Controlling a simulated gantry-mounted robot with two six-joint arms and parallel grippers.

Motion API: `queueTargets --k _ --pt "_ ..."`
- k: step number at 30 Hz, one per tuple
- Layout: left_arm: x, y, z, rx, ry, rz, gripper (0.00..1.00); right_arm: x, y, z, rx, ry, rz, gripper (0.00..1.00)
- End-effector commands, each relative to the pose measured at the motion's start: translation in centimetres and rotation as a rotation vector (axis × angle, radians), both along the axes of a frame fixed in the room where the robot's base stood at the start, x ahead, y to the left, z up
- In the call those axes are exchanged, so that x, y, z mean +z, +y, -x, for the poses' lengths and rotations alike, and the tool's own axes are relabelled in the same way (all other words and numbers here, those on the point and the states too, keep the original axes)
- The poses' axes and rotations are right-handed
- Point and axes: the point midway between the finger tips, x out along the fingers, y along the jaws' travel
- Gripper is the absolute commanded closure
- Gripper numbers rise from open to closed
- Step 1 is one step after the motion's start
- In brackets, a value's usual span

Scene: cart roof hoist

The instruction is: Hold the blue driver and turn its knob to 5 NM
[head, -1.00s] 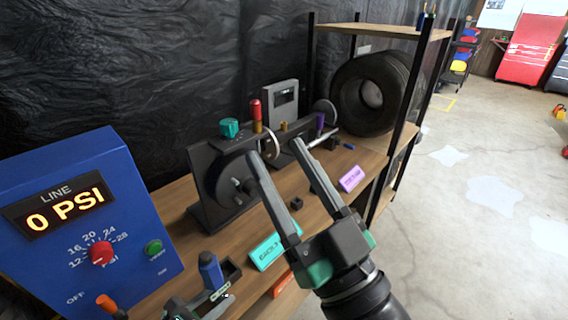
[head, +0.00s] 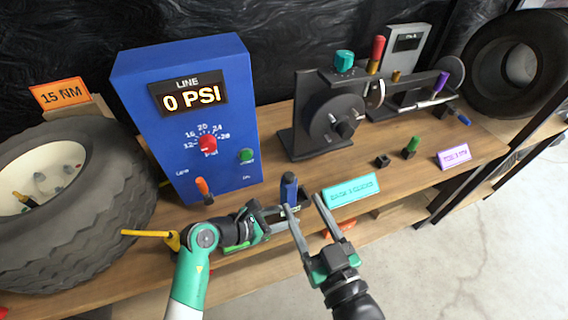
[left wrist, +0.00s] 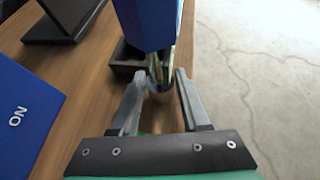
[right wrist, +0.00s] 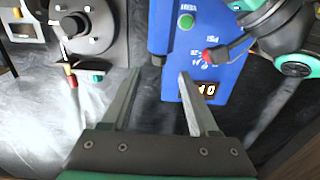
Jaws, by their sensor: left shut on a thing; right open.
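The blue driver (head: 289,188) stands upright at the black holder (head: 270,214) near the table's front edge. Its handle also shows in the left wrist view (left wrist: 148,22) and the right wrist view (right wrist: 158,30). My left gripper (head: 282,220) is shut on its lower part, below the blue handle; in the left wrist view (left wrist: 160,80) the fingers flank the shaft. My right gripper (head: 304,202) is open and empty, just right of the driver; in the right wrist view the handle is beyond and between its fingertips. I cannot make out the knob's setting.
A tire (head: 115,175) and a 15 NM sign (head: 60,94) are left. A black crank machine (head: 300,140), green driver (head: 411,147) and teal label (head: 352,190) are right.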

Motion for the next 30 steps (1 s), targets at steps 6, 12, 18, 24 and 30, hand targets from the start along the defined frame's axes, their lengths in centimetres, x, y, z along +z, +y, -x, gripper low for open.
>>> queueTargets --k 6,12,18,24,30 --pt "0.0 0.0 0.0 0.0 0.001 -0.001 0.85 0.1 1.1 -2.7 -0.001 -0.001 0.001 0.4" --pt "0.0 0.0 0.0 0.0 0.001 -0.001 0.85 0.1 2.8 -7.1 -0.002 -0.001 0.001 0.4" --pt "0.0 0.0 0.0 0.0 0.001 -0.001 0.85 0.1 4.1 -10.0 -0.002 -0.002 0.0 0.4" --pt "0.0 0.0 0.0 0.0 0.0 0.0 0.85 0.1 4.5 -11.0 -0.002 -0.003 0.0 0.4" --pt "0.0 0.0 0.0 0.0 0.0 0.0 0.85 0.1 4.5 -11.0 -0.002 -0.003 0.0 0.4"
